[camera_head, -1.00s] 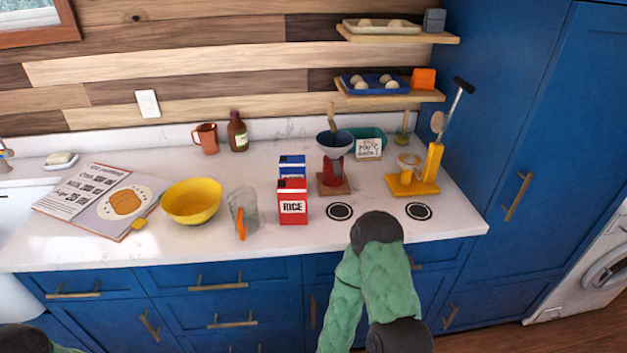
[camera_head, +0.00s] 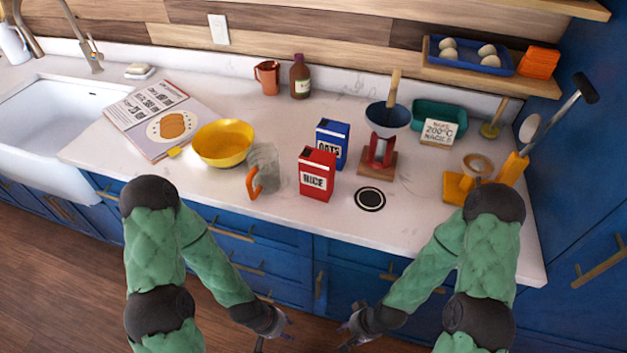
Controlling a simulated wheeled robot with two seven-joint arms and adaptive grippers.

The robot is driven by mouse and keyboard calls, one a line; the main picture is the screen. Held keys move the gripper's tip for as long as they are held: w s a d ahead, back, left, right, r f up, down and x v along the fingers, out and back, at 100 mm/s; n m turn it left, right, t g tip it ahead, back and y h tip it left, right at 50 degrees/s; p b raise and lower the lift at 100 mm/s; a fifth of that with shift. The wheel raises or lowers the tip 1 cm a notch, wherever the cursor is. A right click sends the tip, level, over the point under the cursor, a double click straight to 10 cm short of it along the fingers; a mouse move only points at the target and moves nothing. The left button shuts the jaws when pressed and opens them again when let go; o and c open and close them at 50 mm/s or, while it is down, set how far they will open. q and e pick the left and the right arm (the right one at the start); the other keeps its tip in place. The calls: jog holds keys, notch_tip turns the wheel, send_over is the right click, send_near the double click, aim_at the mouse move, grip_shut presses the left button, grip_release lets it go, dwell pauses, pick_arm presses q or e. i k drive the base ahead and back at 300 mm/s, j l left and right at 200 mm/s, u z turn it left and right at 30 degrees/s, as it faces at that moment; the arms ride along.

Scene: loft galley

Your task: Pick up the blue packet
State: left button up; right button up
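The blue packet (camera_head: 333,143), labelled OATS, stands upright on the white counter. The red RICE packet (camera_head: 317,175) stands in front of it and hides its lower left part. My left gripper (camera_head: 275,333) hangs low in front of the blue drawers, below the counter edge, apart from the packet. My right gripper (camera_head: 348,335) is also low in front of the cabinets, to the right of the left one. Both are small and dark here, and their finger opening is unclear. I see nothing held in either one.
A clear jug (camera_head: 264,168) with an orange handle and a yellow bowl (camera_head: 222,143) stand left of the packets. A red stand (camera_head: 380,152) with a dark funnel is to the right. A black ring mark (camera_head: 370,199) lies on bare counter (camera_head: 420,215) at the front.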

aim_at(332, 136)
jog(key=j+u, duration=0.15)
jog(key=j, duration=0.3)
jog(key=i+j+u, duration=0.1)
jog(key=j, duration=0.35)
jog(key=i+j+u, duration=0.15)
jog(key=j, duration=0.3)
jog(key=i+j+u, duration=0.1)
jog(key=j, duration=0.3)
jog(key=z, duration=1.2)
jog(key=i+j, duration=0.05)
